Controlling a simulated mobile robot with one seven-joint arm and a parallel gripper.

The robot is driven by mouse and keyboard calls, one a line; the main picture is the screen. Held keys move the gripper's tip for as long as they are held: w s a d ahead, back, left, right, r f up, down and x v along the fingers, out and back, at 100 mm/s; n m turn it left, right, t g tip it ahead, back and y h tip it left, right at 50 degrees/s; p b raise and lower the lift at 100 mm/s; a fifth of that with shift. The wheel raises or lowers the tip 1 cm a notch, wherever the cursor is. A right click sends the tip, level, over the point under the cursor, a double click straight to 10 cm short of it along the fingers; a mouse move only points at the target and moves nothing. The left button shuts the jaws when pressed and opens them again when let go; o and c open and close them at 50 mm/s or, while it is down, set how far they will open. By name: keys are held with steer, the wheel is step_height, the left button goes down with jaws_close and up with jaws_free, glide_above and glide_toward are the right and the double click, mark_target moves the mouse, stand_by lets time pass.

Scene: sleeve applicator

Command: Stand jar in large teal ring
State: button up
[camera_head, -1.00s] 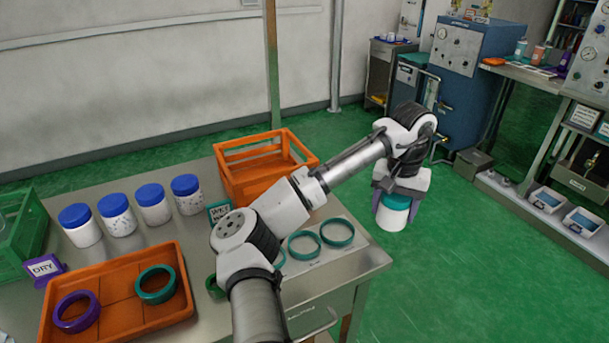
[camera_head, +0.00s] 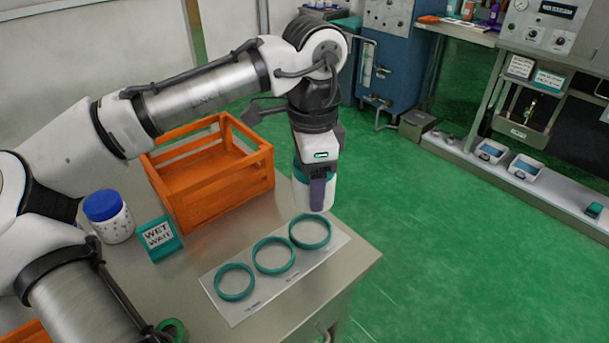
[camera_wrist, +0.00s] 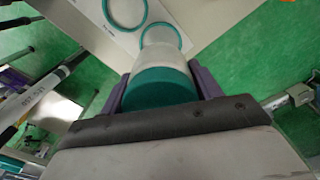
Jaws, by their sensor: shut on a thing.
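My gripper (camera_head: 308,192) is shut on a white jar with a teal lid (camera_head: 299,196). The jar hangs upright just behind the right-hand teal ring (camera_head: 291,234), above or close to the table's far edge. The wrist view shows the jar (camera_wrist: 164,62) between the purple fingers, its base end overlapping one ring (camera_wrist: 178,33). A middle teal ring (camera_head: 256,263) and a left teal ring (camera_head: 217,287) lie on the same white card (camera_head: 306,268). The rings look close in size; I cannot tell surely which is largest. I cannot tell the jar's exact height above the card.
An orange crate (camera_head: 258,180) stands left of the jar. A "WET WAIT" sign (camera_head: 160,238) and a blue-lidded jar (camera_head: 108,216) are further left. The table's right edge is close to the card. Green floor lies beyond it.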

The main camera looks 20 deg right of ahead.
steer(key=shift+f+b, duration=0.45)
steer(key=shift+f, duration=0.25)
steer(key=shift+w+a+p, duration=0.15)
steer(key=shift+a+p, duration=0.05)
steer(key=shift+p, duration=0.25)
stand_by(0.5)
steer(key=shift+f+b, duration=1.5)
steer(key=shift+f, duration=2.1)
steer(key=o, duration=1.2)
steer(key=shift+o, duration=0.4)
